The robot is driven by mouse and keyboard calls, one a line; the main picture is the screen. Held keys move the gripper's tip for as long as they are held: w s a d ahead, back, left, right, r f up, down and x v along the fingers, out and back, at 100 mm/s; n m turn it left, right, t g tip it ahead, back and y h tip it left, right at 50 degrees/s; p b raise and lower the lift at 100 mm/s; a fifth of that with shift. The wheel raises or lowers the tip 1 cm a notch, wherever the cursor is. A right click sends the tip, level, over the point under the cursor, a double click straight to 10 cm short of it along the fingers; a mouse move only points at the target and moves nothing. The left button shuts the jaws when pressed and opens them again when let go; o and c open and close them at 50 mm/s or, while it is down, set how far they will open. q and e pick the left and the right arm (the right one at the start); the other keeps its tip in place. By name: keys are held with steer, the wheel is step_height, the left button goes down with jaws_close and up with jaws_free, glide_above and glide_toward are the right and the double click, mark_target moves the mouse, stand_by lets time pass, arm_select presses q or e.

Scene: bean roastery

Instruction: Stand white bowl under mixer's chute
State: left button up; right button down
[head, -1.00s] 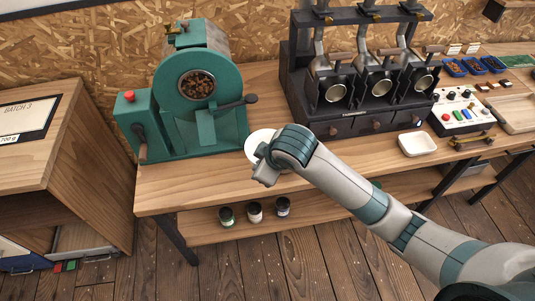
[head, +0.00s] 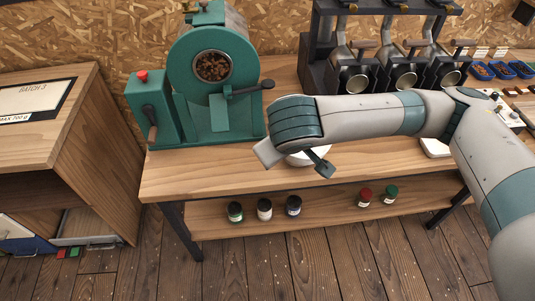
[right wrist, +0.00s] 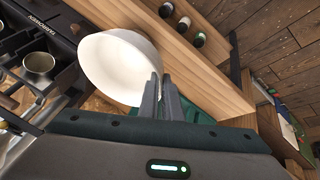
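The white bowl (head: 308,158) shows in the head view, partly hidden behind my right gripper (head: 320,166), over the table right of the green mixer (head: 212,110). In the right wrist view the bowl (right wrist: 115,65) fills the upper left, and its rim meets the nearly closed fingers of my right gripper (right wrist: 161,98). They look shut on the rim. The mixer has a round window with brown beans, a dark-knobbed lever and a green panel below the window. My left gripper is not in view.
A black machine with several metal cups (head: 355,78) stands at the back right. A white tray (head: 436,147) is partly behind my arm. Jars (head: 264,209) stand on the lower shelf. A wooden cabinet (head: 60,150) is at the left. Table in front of the mixer is clear.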

steer(key=s+d+r+m+h+b, duration=0.1)
steer(key=d+m, duration=0.2)
steer(key=d, duration=0.3)
steer(key=d+r+m+g+h+b, duration=0.1)
steer(key=d+m+h+b, duration=0.1)
steer(key=d, duration=0.4)
steer(key=shift+s+d+m+h, duration=0.25)
steer(key=shift+s+m+h, duration=0.1)
steer(key=shift+m, duration=0.55)
